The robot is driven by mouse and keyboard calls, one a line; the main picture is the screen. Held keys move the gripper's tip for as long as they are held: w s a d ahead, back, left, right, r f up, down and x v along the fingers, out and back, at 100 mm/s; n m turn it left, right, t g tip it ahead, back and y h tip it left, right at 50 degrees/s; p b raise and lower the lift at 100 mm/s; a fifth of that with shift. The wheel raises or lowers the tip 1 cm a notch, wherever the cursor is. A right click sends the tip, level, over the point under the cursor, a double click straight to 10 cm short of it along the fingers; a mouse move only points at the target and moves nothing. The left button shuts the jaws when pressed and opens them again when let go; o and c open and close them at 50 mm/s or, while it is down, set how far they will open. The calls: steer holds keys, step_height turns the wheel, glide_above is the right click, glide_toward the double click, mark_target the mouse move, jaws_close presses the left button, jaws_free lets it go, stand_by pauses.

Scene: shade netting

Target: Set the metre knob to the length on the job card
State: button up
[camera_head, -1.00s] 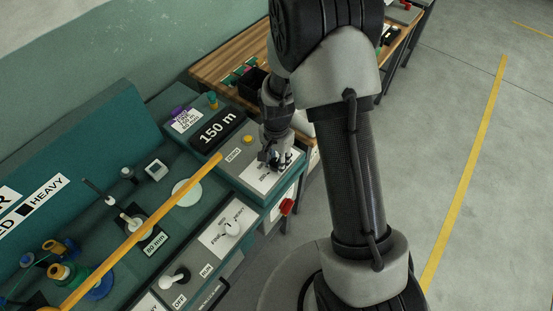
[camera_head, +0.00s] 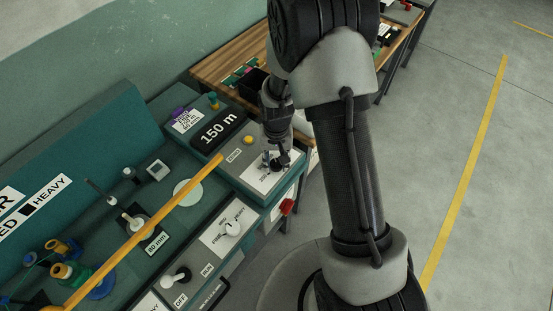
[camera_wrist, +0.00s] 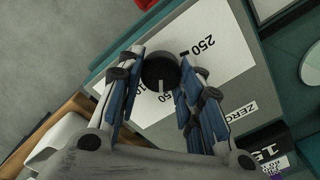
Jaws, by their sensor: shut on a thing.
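The metre knob (camera_wrist: 160,70) is black and round, with a white pointer mark, on a white dial plate (camera_wrist: 218,62) printed with 250 and other partly hidden numbers. In the wrist view, the mark points down the picture, towards partly covered figures. My gripper (camera_wrist: 159,76) is shut on the knob, one blue-padded finger on each side. In the head view my gripper (camera_head: 276,160) points down at the dial and hides most of the knob. The display (camera_head: 220,127) reads 150 m. The job card (camera_head: 187,120) is white with a purple clip, its small print unclear.
A yellow button (camera_head: 248,140) sits by the ZERO label (camera_wrist: 236,110). A long yellow bar (camera_head: 145,232) crosses the bench left of the dial. A white selector knob (camera_head: 233,228) and a red knob (camera_head: 287,206) are nearby. Open floor lies to the right.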

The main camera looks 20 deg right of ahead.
mark_target(276, 162)
steer(key=shift+n, duration=1)
steer(key=o, duration=1.1)
steer(key=shift+c, duration=0.2)
steer(key=shift+r, duration=0.1)
step_height(276, 162, up, 12)
